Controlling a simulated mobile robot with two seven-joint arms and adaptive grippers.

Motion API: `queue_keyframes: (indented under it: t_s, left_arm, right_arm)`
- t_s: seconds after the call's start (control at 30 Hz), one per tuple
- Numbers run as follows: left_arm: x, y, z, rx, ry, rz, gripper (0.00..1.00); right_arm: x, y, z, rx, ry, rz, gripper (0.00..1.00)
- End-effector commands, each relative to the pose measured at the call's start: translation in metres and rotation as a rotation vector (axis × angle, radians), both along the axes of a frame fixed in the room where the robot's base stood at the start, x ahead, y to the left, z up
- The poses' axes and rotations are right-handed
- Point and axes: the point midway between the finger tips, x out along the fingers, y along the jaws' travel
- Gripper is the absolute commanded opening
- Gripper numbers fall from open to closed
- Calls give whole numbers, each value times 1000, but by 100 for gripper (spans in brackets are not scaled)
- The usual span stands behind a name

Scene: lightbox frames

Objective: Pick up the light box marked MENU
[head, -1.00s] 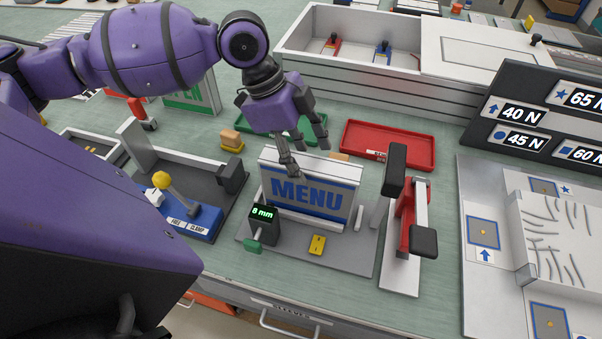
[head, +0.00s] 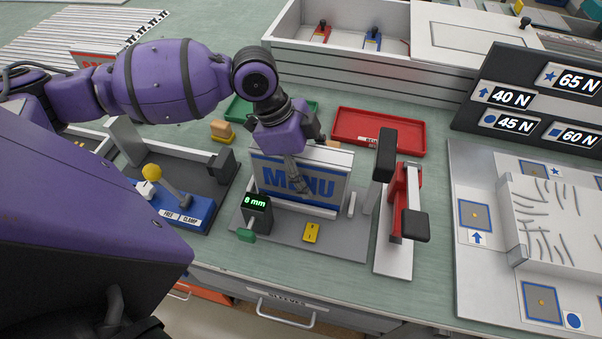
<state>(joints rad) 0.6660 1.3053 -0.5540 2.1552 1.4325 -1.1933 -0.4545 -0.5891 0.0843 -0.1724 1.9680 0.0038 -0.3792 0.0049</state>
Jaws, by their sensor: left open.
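The light box marked MENU (head: 325,186) stands upright on a grey fixture plate (head: 338,242) in the head view, its blue-lettered white face toward me. My left gripper (head: 305,168) is over the top of the light box, pointing down. One finger hangs in front of the face and covers part of the letters. The other finger is at the back and mostly hidden. The jaws are open, one on each side of the box's top; I cannot tell whether they touch it. My right gripper is not in view.
A gauge reading 8 mm (head: 256,212) stands at the plate's left front. A red and black clamp stand (head: 405,205) rises close on the right. A lever fixture (head: 178,205) is on the left. Red (head: 350,124) and green (head: 240,108) trays lie behind.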

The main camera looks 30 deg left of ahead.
Motion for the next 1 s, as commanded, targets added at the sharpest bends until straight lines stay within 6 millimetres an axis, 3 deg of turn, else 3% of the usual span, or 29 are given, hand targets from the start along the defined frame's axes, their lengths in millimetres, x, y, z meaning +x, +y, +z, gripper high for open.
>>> queue_keyframes:
  t_s: [0.77,1.0]
  left_arm:
    - [0,0,-5,0,0,0,61]
    - [0,0,-5,0,0,0,32]
  right_arm:
    - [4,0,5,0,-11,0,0]
    - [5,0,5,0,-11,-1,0]
